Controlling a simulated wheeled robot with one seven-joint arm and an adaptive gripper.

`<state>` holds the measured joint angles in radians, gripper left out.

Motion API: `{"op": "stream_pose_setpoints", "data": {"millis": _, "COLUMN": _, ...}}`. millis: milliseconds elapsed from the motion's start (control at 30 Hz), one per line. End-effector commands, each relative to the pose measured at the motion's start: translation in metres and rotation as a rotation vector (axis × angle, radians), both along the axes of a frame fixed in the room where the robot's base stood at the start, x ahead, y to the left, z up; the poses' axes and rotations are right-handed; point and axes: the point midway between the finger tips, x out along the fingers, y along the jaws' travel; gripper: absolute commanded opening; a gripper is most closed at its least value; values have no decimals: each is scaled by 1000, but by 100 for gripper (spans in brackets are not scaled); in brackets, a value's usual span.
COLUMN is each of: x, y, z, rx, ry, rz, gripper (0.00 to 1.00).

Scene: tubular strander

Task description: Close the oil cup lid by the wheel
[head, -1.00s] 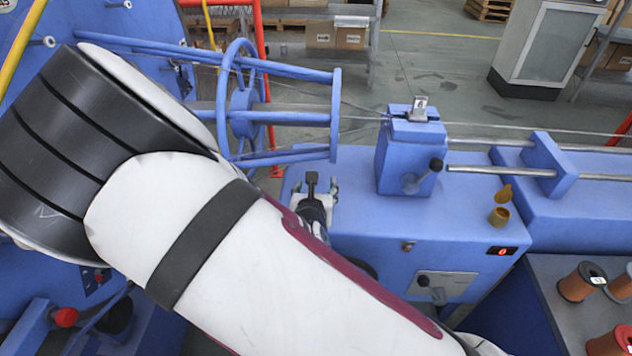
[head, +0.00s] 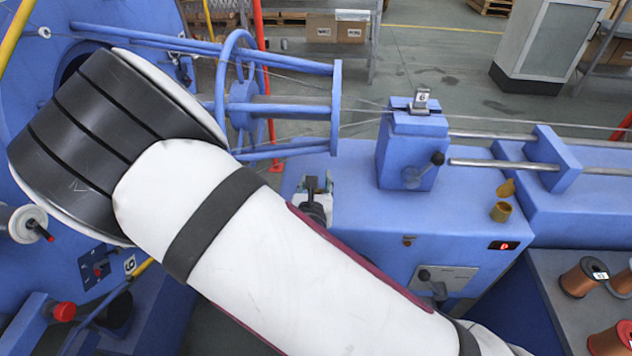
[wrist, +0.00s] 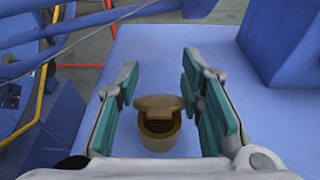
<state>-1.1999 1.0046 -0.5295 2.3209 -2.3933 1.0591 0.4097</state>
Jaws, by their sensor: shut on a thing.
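A brass-coloured oil cup (wrist: 160,133) stands on the blue machine top in the wrist view. Its lid (wrist: 158,102) is raised at the back, and the dark mouth of the cup shows below it. In the head view my gripper (head: 314,190) is beside the blue wheel (head: 240,95), partly behind my arm, and this cup is hidden there.
A second brass cup (head: 501,212) with its lid up stands farther right on the blue bench. A blue block with a black knob (head: 437,158) rises between. Copper spools (head: 583,279) are at the lower right. Thin wires run from the wheel to the block.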

Motion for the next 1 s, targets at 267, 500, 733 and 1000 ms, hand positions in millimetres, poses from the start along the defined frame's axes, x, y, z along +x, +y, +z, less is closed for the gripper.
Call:
{"op": "stream_pose_setpoints", "data": {"millis": 267, "x": -4, "y": 2, "z": -7, "rx": -8, "ry": -198, "rz": 3, "gripper": 7}}
{"op": "stream_pose_setpoints", "data": {"millis": 500, "x": -7, "y": 2, "z": -4, "rx": -9, "ry": -270, "rz": 3, "gripper": 7}}
{"op": "stream_pose_setpoints", "data": {"millis": 733, "x": -7, "y": 2, "z": -4, "rx": -9, "ry": -269, "rz": 3, "gripper": 7}}
{"op": "stream_pose_setpoints", "data": {"millis": 1000, "x": -7, "y": 1, "z": -4, "rx": -10, "ry": -269, "rz": 2, "gripper": 57}}
